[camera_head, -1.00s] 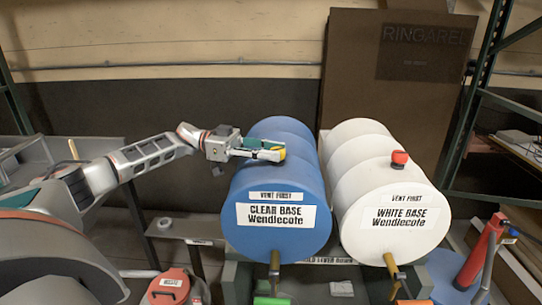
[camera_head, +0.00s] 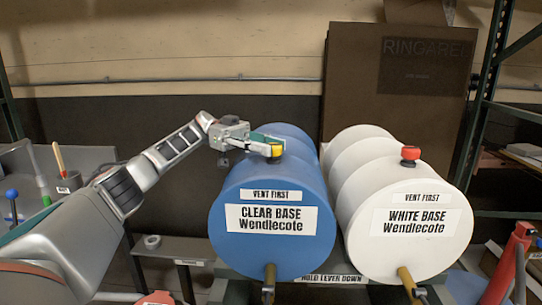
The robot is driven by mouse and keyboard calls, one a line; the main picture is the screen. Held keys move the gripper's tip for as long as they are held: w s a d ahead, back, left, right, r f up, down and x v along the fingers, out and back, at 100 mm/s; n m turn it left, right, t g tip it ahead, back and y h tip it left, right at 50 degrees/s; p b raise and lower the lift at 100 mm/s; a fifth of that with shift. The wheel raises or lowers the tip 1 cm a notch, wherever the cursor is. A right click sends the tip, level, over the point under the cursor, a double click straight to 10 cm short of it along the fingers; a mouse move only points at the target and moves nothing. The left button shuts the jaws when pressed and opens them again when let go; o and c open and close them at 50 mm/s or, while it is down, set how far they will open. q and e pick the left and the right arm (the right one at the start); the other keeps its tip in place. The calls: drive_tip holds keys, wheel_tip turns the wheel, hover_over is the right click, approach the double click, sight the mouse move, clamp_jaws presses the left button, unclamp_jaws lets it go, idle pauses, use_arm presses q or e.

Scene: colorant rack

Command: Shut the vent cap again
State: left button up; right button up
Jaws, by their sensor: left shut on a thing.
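A blue drum (camera_head: 262,172) labelled "CLEAR BASE Wendlecote" lies on its side in the middle of the view. A white drum (camera_head: 408,178) labelled "WHITE BASE Wendlecote" lies to the right, with a red cap (camera_head: 410,154) on top. My right gripper is out of view.
Brass taps (camera_head: 408,279) stick out below the drum fronts. A large brown carton (camera_head: 350,70) stands behind the drums. A grey bench (camera_head: 75,160) with a cup is at the left.

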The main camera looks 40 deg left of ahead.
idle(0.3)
use_arm(q)
drive_tip(key=o, duration=1.1)
wheel_tip(320, 180, up, 10)
drive_tip(key=shift+d, duration=0.1)
